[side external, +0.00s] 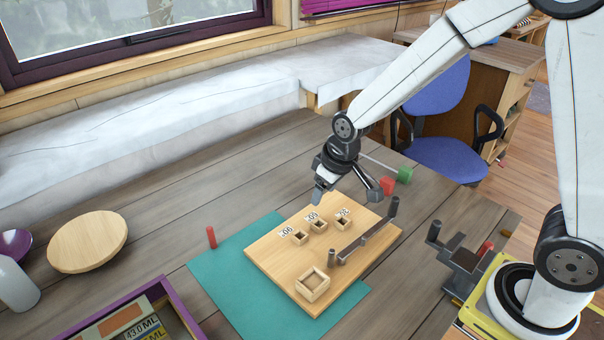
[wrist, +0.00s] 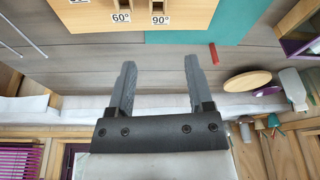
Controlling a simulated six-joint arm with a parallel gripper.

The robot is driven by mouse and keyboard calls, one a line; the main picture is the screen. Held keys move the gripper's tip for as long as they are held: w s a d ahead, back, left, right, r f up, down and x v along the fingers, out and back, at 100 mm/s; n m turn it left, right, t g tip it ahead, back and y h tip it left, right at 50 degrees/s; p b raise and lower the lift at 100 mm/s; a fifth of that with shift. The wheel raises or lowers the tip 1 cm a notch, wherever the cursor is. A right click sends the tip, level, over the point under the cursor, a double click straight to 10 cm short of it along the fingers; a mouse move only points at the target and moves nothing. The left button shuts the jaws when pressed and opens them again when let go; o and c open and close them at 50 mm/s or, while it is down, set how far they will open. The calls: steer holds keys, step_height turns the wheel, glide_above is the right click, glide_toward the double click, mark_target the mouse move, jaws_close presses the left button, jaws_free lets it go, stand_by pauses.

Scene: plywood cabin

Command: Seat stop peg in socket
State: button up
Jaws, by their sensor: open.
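A slim red peg (side external: 211,237) stands on the table, just left of the teal mat; the wrist view shows it too (wrist: 213,53). A wooden board (side external: 275,265) on the mat carries three small square sockets: a left one (side external: 300,237), a middle one (side external: 318,225) and a right one (side external: 342,223), with angle labels beside them. In the wrist view I read 60° (wrist: 121,16) and 90° (wrist: 160,20). My gripper (side external: 345,195) is open and empty above the board's far edge, well right of the peg; its fingers (wrist: 160,65) show apart in the wrist view.
A dark bar (side external: 365,235) with upright posts spans the board near a larger wooden frame (side external: 312,284). Red (side external: 387,186) and green (side external: 405,175) blocks lie behind. A round wooden disc (side external: 88,242) and a purple-edged box (side external: 165,290) are left. A dark fixture (side external: 462,262) stands right.

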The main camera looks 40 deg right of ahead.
steer(key=w+a+f+n, duration=0.2)
steer(key=w+a+f, duration=0.2)
steer(key=w+a, duration=0.5)
steer(key=n+y, duration=0.2)
steer(key=n, duration=0.1)
glide_above(212, 228)
steer(key=s+d, duration=0.2)
step_height(212, 228, down, 6)
steer(key=shift+a+f, duration=0.15)
steer(key=shift+a, duration=0.05)
steer(key=shift+w+a+f+t, duration=0.15)
steer(key=shift+w+f, duration=0.1)
steer(key=shift+f, duration=0.35)
steer(key=shift+w+a+f+t, duration=0.15)
steer(key=shift+w+f, duration=0.05)
steer(key=shift+f, duration=0.35)
steer(key=shift+x, duration=2.55)
steer(key=shift+w+a, duration=0.1)
steer(key=shift+a, duration=0.1)
steer(key=shift+c, duration=0.2)
jaws_close()
